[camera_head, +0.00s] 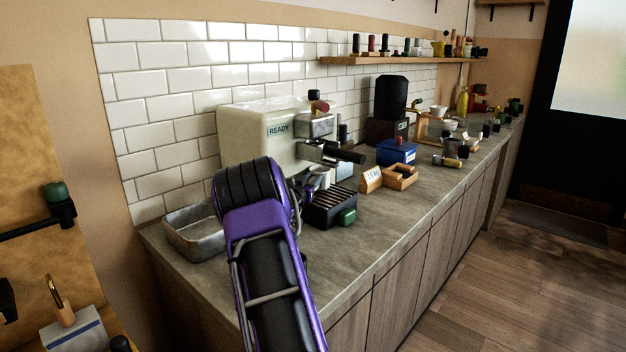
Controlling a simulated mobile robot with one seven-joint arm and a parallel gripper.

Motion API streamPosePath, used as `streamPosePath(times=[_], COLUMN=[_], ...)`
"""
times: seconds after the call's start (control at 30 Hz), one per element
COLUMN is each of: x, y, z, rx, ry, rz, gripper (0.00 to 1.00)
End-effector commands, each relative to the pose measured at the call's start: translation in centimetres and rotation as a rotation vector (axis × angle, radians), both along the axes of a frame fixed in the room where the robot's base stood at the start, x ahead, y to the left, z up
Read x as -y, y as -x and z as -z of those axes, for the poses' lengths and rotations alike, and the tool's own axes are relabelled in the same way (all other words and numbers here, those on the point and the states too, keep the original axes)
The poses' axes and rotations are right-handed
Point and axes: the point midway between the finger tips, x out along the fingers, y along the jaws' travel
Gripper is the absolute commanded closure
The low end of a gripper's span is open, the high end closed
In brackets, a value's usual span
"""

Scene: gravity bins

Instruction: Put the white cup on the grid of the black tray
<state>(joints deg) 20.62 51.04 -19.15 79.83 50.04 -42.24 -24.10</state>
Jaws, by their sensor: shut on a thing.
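The black tray (335,208) with a slatted grid sits on the counter in front of the cream coffee machine, with a green knob at its front corner. My purple arm reaches up from the bottom of the view and covers the left side of the tray. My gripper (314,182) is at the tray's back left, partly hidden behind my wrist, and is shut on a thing. A small pale patch there looks like part of the white cup, but most of it is hidden. I cannot tell whether it touches the grid.
The coffee machine (258,135) stands behind the tray, its black-handled portafilter (345,155) jutting out above. A metal pan (194,232) lies left of my arm. The front counter is clear.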

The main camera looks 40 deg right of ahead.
Motion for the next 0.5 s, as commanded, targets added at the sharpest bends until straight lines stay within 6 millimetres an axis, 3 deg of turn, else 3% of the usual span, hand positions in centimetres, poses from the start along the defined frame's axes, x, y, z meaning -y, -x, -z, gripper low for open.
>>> streamPosePath(times=[0.5], x=[0.01], y=[0.02], z=[0.48], rx=[0.0], ry=[0.001], rz=[0.0], gripper=[1.0])
